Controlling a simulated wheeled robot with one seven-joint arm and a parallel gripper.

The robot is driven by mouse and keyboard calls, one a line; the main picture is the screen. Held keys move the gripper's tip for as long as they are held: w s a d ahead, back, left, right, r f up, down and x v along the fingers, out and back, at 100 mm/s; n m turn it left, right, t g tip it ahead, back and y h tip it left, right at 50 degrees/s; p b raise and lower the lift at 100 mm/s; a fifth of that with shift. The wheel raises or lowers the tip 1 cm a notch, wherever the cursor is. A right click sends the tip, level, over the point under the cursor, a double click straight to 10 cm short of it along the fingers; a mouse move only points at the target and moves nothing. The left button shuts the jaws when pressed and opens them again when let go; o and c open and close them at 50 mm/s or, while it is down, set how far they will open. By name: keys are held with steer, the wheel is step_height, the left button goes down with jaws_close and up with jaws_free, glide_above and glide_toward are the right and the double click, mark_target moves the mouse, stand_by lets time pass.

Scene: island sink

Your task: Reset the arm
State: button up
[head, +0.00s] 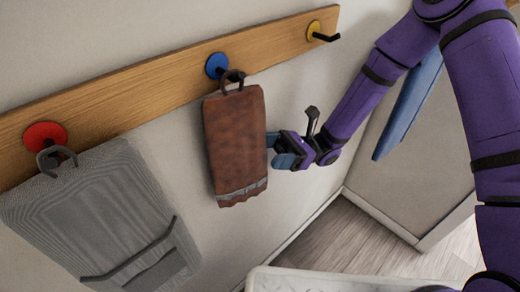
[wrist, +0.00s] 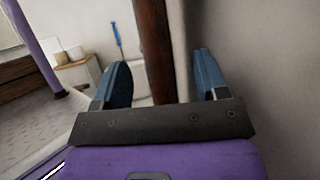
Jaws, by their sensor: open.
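My gripper (head: 279,151) is at the end of my purple arm, right of the brown towel (head: 236,143) in the head view. The towel hangs by a dark loop on the hook with the blue disc (head: 216,66). In the wrist view my gripper (wrist: 161,82) has its two blue fingers spread wide. The towel's narrow brown edge (wrist: 154,45) shows upright beyond and between them. Whether the fingers touch the towel cannot be told.
A wooden rail (head: 130,85) runs along the wall. A grey towel (head: 100,215) hangs from its red-disc hook (head: 45,136). The yellow-disc hook (head: 314,31) is empty. A white textured surface (head: 330,280) lies below. A blue panel (head: 408,103) is behind my arm.

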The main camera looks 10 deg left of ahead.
steer(key=v, duration=0.7)
steer(key=s+d+r+n+t+h, duration=0.3)
steer(key=s+d+r+t+h, duration=0.2)
steer(key=d+r, duration=0.4)
steer(key=s+d+r+n+t+h, duration=0.4)
steer(key=d+r+t+h, duration=0.3)
steer(key=d+r, duration=0.2)
steer(key=s+d+r+n+t+h, duration=0.4)
steer(key=s+d+r+t+h, duration=0.2)
steer(key=d+r, duration=0.3)
steer(key=shift+s+d+r+h, duration=0.2)
steer(key=shift+s+d+h, duration=0.15)
steer(key=shift+s, duration=0.25)
